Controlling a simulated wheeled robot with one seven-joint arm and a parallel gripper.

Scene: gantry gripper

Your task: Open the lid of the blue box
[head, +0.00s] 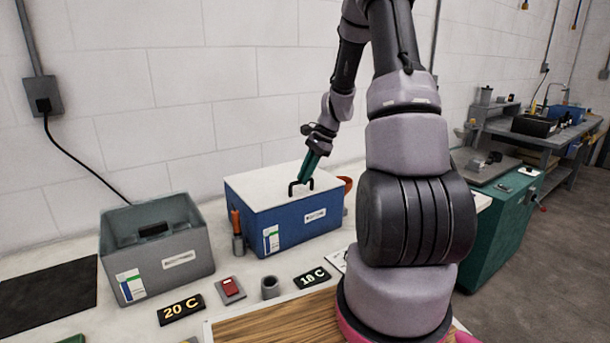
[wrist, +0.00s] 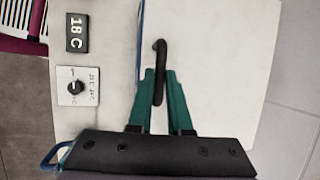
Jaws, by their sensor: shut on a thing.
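The blue box (head: 290,230) stands on the bench near the wall, with a label and a sticker on its front. Its flat white lid (head: 265,182) lies on top and looks closed; the lid also fills much of the wrist view (wrist: 215,75). A black handle (head: 300,186) stands near the lid's front edge. My gripper (head: 307,177) reaches down to it from above, and its green fingers are shut on the handle. The wrist view shows the dark handle (wrist: 160,60) between the two fingertips of my gripper (wrist: 160,88).
An open grey box (head: 160,260) stands to the left. A grey holder with an orange handle (head: 237,235) stands close to the blue box's left front.

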